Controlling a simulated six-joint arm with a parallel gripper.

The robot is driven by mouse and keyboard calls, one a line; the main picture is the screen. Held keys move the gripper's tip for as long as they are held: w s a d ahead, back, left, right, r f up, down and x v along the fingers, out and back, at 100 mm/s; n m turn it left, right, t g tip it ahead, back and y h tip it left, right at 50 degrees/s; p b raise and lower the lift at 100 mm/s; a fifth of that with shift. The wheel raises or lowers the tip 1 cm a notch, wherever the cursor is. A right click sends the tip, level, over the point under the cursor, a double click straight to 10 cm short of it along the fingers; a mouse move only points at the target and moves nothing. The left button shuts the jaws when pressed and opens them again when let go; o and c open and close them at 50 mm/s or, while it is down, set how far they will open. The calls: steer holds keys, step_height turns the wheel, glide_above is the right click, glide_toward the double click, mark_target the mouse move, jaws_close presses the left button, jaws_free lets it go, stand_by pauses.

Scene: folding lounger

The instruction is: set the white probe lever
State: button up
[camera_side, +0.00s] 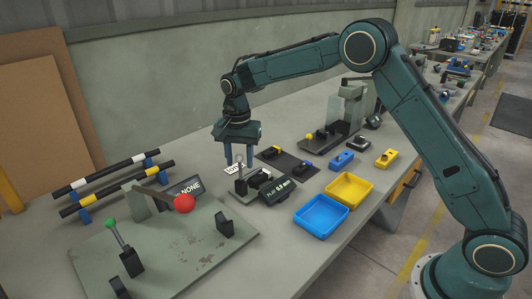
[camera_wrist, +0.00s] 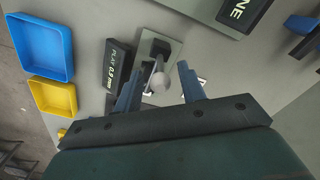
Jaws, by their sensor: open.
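The white probe lever (camera_side: 240,162) stands on a small grey base plate in the middle of the bench, its pale ball knob on top. In the wrist view the knob (camera_wrist: 160,82) shows between my two blue fingers, with a gap on each side. My gripper (camera_side: 239,164) points down over the lever and is open; it also shows in the wrist view (camera_wrist: 159,70). A black display (camera_side: 279,190) beside the lever reads "PLAY 0.9 mm"; it also shows in the wrist view (camera_wrist: 118,66). The fingers partly hide the lever in the side view.
A grey board at front left carries a red-ball lever (camera_side: 184,203), a green-knob lever (camera_side: 110,222) and a display reading "NONE" (camera_side: 185,187). Blue (camera_side: 320,216) and yellow (camera_side: 350,190) trays lie to the right. Striped bars (camera_side: 115,188) lie at left.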

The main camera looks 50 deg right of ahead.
steer(key=shift+f, duration=1.95)
jaws_close()
